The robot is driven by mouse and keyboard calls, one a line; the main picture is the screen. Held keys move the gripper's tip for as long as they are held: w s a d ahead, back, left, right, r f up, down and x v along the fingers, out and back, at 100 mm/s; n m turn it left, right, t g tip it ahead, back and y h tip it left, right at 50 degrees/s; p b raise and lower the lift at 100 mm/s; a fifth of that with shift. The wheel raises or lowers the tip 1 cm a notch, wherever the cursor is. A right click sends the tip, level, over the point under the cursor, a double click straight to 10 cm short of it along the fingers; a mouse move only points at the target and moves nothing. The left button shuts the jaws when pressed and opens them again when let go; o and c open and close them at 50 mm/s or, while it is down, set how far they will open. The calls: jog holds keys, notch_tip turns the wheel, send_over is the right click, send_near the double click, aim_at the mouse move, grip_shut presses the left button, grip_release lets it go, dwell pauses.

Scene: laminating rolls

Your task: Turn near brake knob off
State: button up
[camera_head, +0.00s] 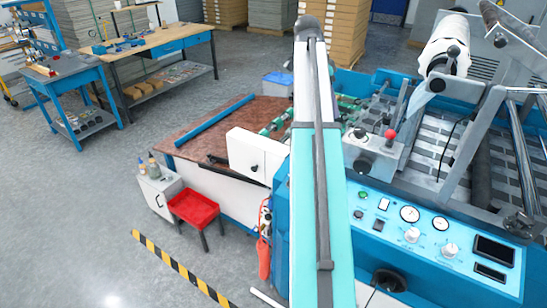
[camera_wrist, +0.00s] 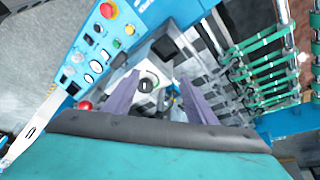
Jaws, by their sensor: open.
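In the wrist view, my gripper (camera_wrist: 159,77) is open, with its two purplish fingers spread apart. A round pale knob-like part with a dark centre (camera_wrist: 147,85) shows between the fingers, nearer the left one. I cannot tell how far beyond the fingertips it lies, and no contact is visible. In the head view, a dark round knob (camera_head: 363,164) sits on the front of a grey block (camera_head: 384,152) on the laminating machine. I cannot tell for certain which knob is the near brake knob, nor its setting. My gripper is not visible in the head view.
A red ball-topped lever (camera_head: 390,134) stands by the block. A blue control panel (camera_head: 430,240) with dials and buttons lies in front. A white film roll (camera_head: 446,45) and metal rollers are at the right. Open floor lies left, beyond a red stool (camera_head: 193,207).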

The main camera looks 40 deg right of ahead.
jog(key=w+a+f+n, duration=0.2)
jog(key=w+a+f, duration=0.1)
jog(key=f, duration=0.3)
jog(key=w+a+f+n, duration=0.3)
jog(key=a+f, duration=0.3)
jog(key=f, duration=0.1)
jog(key=w+a+f+n+t, duration=0.1)
jog(key=w+a+f+n, duration=0.2)
jog(key=w+a+f, duration=0.1)
jog(key=shift+a+f, duration=0.25)
jog(key=shift+f, duration=0.35)
jog(key=shift+a+f, duration=0.25)
jog(key=shift+f, duration=0.35)
jog(key=shift+w+a+f+n+y, duration=0.2)
jog(key=shift+a+f+n+y, duration=0.1)
jog(key=shift+a+f, duration=0.2)
jog(key=shift+f, duration=0.1)
